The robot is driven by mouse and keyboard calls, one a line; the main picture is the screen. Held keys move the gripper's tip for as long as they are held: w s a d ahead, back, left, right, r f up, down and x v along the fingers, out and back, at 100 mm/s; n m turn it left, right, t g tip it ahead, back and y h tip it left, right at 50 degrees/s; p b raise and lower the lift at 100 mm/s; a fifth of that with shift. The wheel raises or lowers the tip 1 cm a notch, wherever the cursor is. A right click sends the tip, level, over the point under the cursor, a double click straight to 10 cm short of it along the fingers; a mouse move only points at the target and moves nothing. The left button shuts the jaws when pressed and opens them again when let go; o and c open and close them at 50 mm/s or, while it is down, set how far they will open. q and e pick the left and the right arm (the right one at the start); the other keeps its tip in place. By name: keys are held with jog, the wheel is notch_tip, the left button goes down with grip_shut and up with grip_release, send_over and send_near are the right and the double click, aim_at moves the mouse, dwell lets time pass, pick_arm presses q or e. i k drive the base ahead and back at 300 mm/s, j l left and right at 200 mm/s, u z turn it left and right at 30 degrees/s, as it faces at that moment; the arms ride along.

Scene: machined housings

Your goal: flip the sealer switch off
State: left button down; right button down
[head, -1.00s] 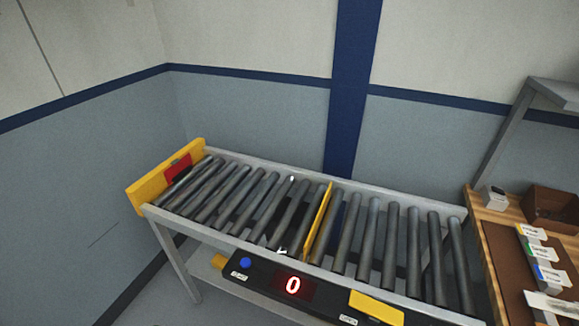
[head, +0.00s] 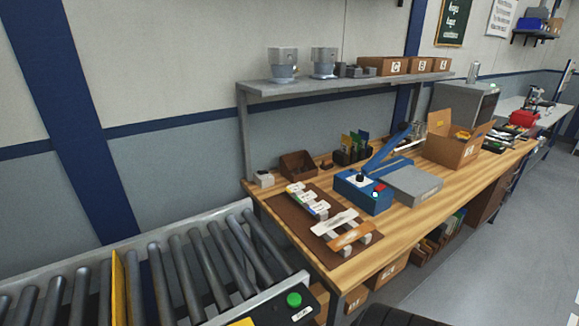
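The sealer (head: 362,191) is a blue box with a raised blue lever arm, standing on the wooden workbench (head: 277,204). Its top carries a black knob or switch on a light plate, and a red spot shows near its right edge. The switch's position is too small to tell. A grey flat plate (head: 412,184) adjoins the sealer on its right. Neither of my grippers shows in the head view.
A roller conveyor (head: 180,268) with a green button (head: 294,299) fills the lower left. A brown mat (head: 292,219) with labelled pieces lies left of the sealer. An open cardboard box (head: 455,150) stands to its right. A grey shelf (head: 300,92) runs above. Open floor lies at right.

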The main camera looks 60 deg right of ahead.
aim_at(379, 187)
jog(key=z, duration=2.5)
jog(key=k+z, duration=0.1)
